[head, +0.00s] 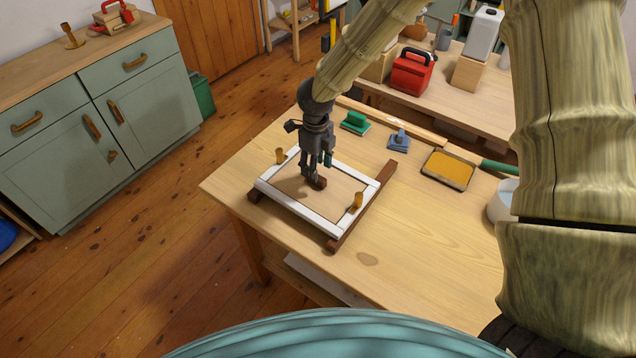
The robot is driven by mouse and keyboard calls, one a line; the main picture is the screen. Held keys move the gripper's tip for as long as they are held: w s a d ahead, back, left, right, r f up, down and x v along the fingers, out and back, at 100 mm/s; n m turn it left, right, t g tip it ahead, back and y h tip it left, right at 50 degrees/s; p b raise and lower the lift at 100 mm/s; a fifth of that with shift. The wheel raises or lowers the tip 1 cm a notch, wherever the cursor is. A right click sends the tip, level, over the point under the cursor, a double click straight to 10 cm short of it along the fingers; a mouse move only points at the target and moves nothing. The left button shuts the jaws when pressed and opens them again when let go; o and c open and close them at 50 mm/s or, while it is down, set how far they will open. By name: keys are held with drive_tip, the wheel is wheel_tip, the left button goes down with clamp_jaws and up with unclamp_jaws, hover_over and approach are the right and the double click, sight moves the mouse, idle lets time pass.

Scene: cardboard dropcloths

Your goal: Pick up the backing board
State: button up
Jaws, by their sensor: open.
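The backing board (338,202) is a flat tan panel lying inside a white rectangular frame (290,209) on the wooden worktable. A small dark brown block (319,184) shows on the board, partly hidden by my gripper. My gripper (316,172) points down over the board, with its fingers apart close to the dark block. I cannot tell whether the fingers touch it.
The frame rests across dark brown rails (343,238). Behind it are a green-handled block (355,123), a blue block (398,141) and a tray of ochre material (449,169). A pale bucket (502,203) stands at right. The table's front is mostly clear.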

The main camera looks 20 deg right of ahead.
drive_tip(key=shift+s+f+p, duration=0.2)
drive_tip(key=shift+f+p, duration=0.85)
drive_tip(key=shift+f, duration=1.4)
clamp_jaws()
